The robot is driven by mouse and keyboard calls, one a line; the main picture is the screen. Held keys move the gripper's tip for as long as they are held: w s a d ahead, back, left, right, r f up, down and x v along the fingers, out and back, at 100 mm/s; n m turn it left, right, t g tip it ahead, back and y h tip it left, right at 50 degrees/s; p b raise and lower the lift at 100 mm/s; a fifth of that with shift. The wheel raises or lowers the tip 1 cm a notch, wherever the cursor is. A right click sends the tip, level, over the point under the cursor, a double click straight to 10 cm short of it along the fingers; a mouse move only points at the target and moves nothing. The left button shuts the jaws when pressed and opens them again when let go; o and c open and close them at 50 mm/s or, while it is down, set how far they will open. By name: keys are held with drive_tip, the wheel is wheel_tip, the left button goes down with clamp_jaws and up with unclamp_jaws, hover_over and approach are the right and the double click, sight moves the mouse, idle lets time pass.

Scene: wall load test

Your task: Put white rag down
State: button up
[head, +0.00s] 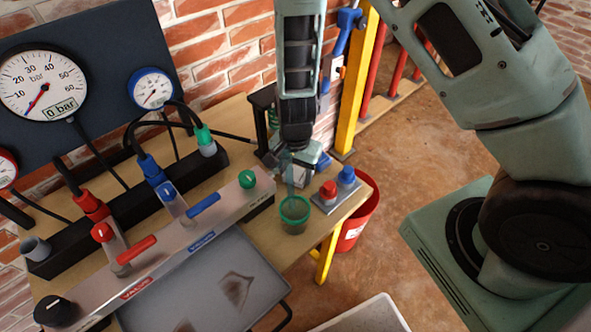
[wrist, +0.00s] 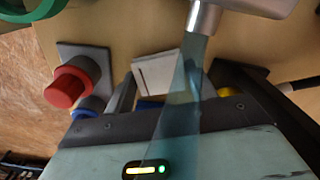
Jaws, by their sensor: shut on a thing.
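In the head view my gripper points down at the right end of the wooden bench (head: 352,205), behind the green cup.
A green cup (head: 294,214) and a grey plate with a red knob (head: 328,190) and a blue knob (head: 346,176) stand close by. A valve manifold (head: 150,255) and grey tray (head: 215,285) lie left. A red bucket (head: 362,215) is beyond the bench edge.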

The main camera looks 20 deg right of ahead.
sight(295, 173)
drive_tip(key=shift+f, duration=0.1)
drive_tip(key=o, duration=1)
wheel_tip(295, 173, up, 12)
drive_tip(key=p, duration=0.1)
drive_tip(key=s+a+r+n, duration=0.2)
drive_tip(key=s+r+n, duration=0.3)
drive_tip(key=s+n, duration=0.1)
drive_tip(key=s+a+r+n, duration=0.2)
drive_tip(key=s+r+n, duration=0.2)
drive_tip(key=s+n, duration=0.2)
drive_tip(key=s+a+r+n, duration=0.2)
drive_tip(key=s+r+n, duration=0.3)
drive_tip(key=s, duration=0.3)
drive_tip(key=shift+a+r+n+y, duration=0.1)
drive_tip(key=shift+r+n+y, duration=0.2)
drive_tip(key=shift+n, duration=0.1)
